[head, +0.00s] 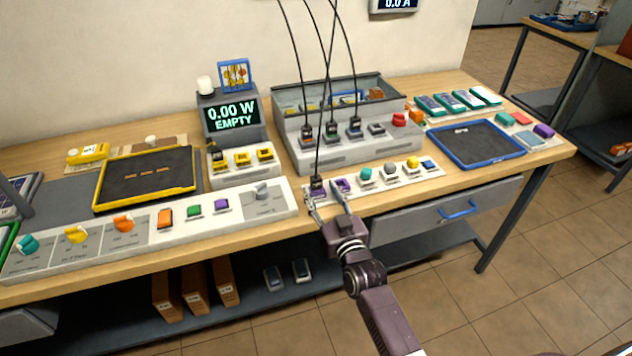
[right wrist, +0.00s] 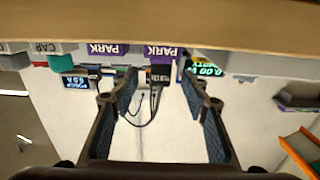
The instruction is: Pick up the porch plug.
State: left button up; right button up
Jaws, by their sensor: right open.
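A dark plug (head: 317,184) with a black cable stands in a purple-marked socket at the left end of the white parking strip (head: 433,173). Its label is too small to read in the head view, so I cannot confirm that it is the porch plug. My right gripper (head: 324,191) is open at the strip's front edge, its fingers around or just before this plug. In the right wrist view the dark plug (right wrist: 161,76) shows between the open fingers (right wrist: 160,92), below purple PARK labels (right wrist: 108,49). I see no contact. My left gripper is out of view.
Several other cabled plugs (head: 331,130) stand on the grey box (head: 300,157) behind the strip. A blue-rimmed tray (head: 489,163) lies to the right, a yellow-rimmed tray (head: 146,205) to the left. Coloured knobs and a switch panel (head: 270,213) flank the strip. A display (head: 232,113) reads 0.00 W EMPTY.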

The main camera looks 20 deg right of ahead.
aim_at(318, 184)
jog(key=w, duration=0.3)
jog(key=shift+a+r, duration=0.1)
jog(key=shift+r, duration=0.05)
jog(key=shift+w+p, duration=0.3)
jog(key=shift+w, duration=0.35)
jog(key=c, duration=0.7)
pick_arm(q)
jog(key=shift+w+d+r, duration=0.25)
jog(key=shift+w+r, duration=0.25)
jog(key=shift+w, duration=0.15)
pick_arm(e)
grip_shut()
